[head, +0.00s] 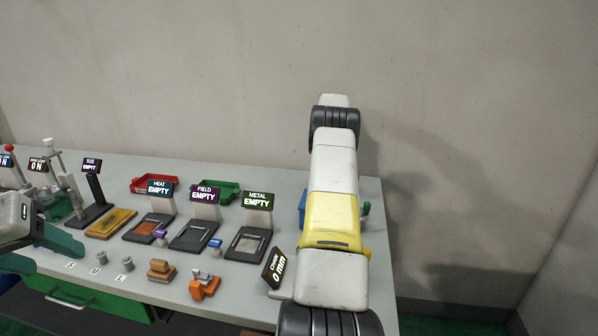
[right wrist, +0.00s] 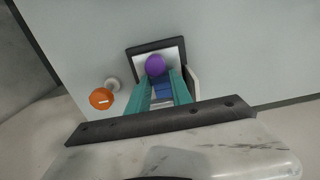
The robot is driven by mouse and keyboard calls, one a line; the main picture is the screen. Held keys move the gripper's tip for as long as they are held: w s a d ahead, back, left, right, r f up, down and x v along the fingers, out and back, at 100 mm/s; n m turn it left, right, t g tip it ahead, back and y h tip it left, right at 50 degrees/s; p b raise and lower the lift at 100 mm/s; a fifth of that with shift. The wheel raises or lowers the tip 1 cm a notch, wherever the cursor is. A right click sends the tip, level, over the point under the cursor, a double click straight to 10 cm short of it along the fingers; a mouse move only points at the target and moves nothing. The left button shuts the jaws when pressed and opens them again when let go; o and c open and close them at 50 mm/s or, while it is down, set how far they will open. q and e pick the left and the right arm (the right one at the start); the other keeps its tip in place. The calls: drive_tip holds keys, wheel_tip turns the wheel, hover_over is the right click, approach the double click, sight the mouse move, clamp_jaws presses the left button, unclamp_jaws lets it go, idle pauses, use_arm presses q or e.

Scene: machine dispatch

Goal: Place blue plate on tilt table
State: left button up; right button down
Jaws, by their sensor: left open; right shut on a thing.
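In the right wrist view, a blue plate (right wrist: 162,90) shows between the teal fingers of my right gripper (right wrist: 163,87), which is shut on it. A purple ball (right wrist: 155,65) is just beyond the plate. Behind them is a pale surface with a dark raised frame (right wrist: 157,45), which may be the tilt table; I cannot tell whether the plate touches it. In the head view my right arm hides its gripper and the plate. My left gripper (head: 66,262) is open at the left edge, over the front of the table, apart from the plate.
The grey table (head: 225,175) carries stations with HEAT (head: 160,188), FIELD (head: 205,195) and METAL (head: 258,201) signs, all reading EMPTY. A 0 mm sign (head: 276,268) stands beside my right arm. Red (head: 153,183) and green (head: 226,190) trays lie behind. An orange knob (right wrist: 101,98) is left of my right gripper.

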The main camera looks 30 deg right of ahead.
drive_tip(key=shift+f, duration=0.15)
drive_tip(key=c, duration=1.1)
unclamp_jaws()
drive_tip(key=shift+c, duration=0.2)
drive_tip(key=a+r+n+t, duration=0.1)
drive_tip(key=a+r, duration=0.4)
drive_tip(key=r, duration=0.5)
drive_tip(key=a+r+n+t, duration=0.1)
drive_tip(key=a+r, duration=0.4)
drive_tip(key=r, duration=0.4)
drive_tip(key=s+a+r+n+t, duration=0.1)
drive_tip(key=s+a+r, duration=0.35)
drive_tip(key=a, duration=0.35)
drive_tip(key=s+a+r+n+t, duration=0.1)
drive_tip(key=s+a+r, duration=0.35)
drive_tip(key=a, duration=0.25)
drive_tip(key=s+a+f+n+t+y, duration=0.1)
drive_tip(key=s+a+f, duration=0.3)
drive_tip(key=s+a, duration=0.4)
drive_tip(key=s+a+f+n+t+y, duration=0.1)
drive_tip(key=s+a+f+n, duration=0.2)
drive_tip(key=s+a, duration=0.6)
drive_tip(key=s+f, duration=0.1)
drive_tip(key=s, duration=0.6)
drive_tip(key=shift+s+n, duration=0.3)
drive_tip(key=shift+s, duration=0.1)
